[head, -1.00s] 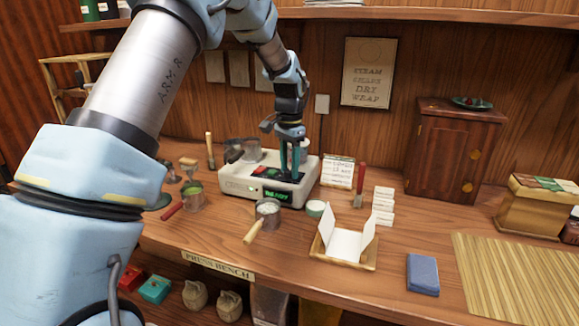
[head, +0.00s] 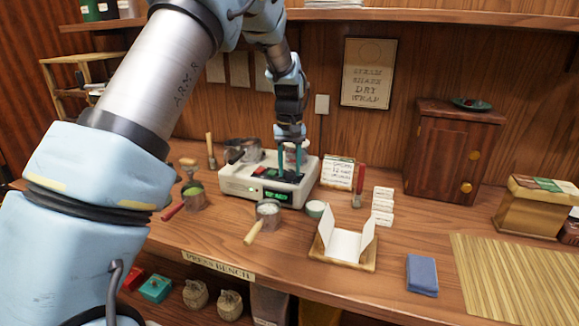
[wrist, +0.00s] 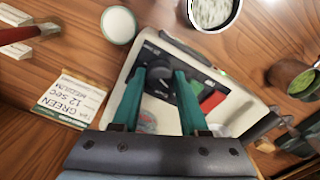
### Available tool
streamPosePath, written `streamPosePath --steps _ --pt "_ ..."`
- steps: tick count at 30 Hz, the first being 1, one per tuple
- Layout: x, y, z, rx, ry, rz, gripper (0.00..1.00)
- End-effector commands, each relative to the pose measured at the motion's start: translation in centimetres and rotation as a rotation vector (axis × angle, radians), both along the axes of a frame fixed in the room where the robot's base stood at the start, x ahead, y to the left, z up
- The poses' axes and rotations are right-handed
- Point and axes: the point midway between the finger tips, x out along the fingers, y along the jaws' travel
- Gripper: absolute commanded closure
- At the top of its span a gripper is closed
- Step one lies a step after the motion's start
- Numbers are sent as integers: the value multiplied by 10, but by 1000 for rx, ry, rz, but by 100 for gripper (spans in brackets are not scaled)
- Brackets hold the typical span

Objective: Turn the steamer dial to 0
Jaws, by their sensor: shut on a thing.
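The steamer (head: 236,182) is a cream box on the bench with a lit green display (head: 277,196) on its front. Its black dial (wrist: 160,80) sits on a dark panel in the wrist view, with small markings around it that I cannot read. My gripper (head: 291,175) points down over the right part of the steamer's top. In the wrist view my gripper's teal fingers (wrist: 160,82) stand on either side of the dial and are shut on it. The dial's exact setting is too small to read.
A handled cup of white contents (head: 268,210) stands in front of the steamer. A card (head: 338,173) and a red-handled tool (head: 359,186) stand to its right. A metal pan (head: 243,150) is behind.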

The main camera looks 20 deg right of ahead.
Motion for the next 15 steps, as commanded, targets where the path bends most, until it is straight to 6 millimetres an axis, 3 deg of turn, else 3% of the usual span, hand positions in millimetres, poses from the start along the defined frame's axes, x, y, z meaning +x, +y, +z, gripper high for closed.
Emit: streamPosePath --steps 15 --pt "0 0 0 0 0 323 100"
